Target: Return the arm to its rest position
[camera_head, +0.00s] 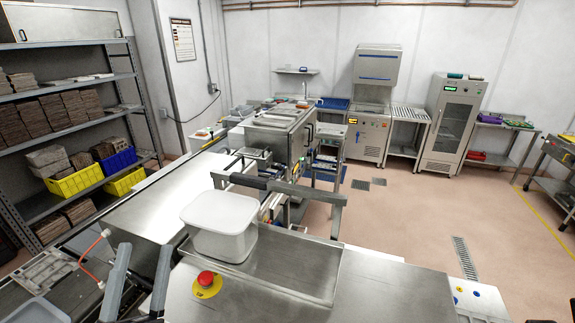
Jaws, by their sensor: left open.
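My left gripper (144,248) is at the bottom left of the head view. Its two grey fingers point up and stand apart, with nothing between them. It is in front of and to the left of a white lidded tub (220,228). The tub sits at the left end of a shallow metal tray (300,270) and is apart from the fingers. My right gripper is not in this view.
A red stop button on a yellow plate (207,283) is on the metal surface right of the fingers. A red hose (92,257) lies at left. Shelves with yellow crates (75,180) stand beyond. The floor at right (420,220) is mostly clear.

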